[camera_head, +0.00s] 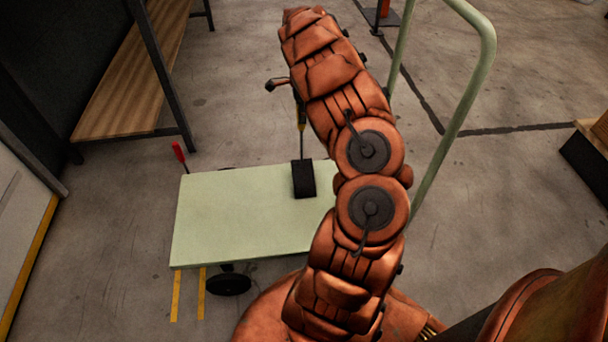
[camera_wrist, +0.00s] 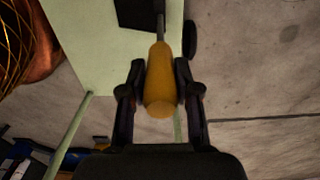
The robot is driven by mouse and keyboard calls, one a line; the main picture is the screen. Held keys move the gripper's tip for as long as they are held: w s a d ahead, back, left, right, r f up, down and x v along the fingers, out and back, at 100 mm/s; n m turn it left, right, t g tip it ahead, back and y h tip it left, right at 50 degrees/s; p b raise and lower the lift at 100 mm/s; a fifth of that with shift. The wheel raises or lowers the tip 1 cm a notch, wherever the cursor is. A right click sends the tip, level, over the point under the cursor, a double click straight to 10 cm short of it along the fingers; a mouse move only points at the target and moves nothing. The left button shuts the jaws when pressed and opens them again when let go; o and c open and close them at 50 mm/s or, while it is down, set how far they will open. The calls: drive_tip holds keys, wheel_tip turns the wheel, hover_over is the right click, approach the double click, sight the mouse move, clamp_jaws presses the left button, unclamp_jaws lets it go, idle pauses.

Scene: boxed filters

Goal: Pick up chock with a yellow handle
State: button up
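The chock (camera_head: 303,179) is a black block with a thin rod and a yellow handle (camera_head: 301,117) standing up from it. It is at the far edge of a pale green cart platform; I cannot tell whether it rests on it or hangs just above. In the wrist view the yellow handle (camera_wrist: 160,82) lies between the two fingers of my gripper (camera_wrist: 160,70), which look closed against its sides. The black block (camera_wrist: 136,14) shows at the top of that view, partly cut off. In the head view my arm hides the gripper's fingers.
The pale green cart (camera_head: 225,215) has a curved push rail (camera_head: 463,100) on the right. A red handle (camera_head: 179,152) rises beyond the platform's left corner. A wooden bench (camera_head: 135,85) with dark legs stands at back left.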

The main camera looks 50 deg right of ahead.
clamp_jaws()
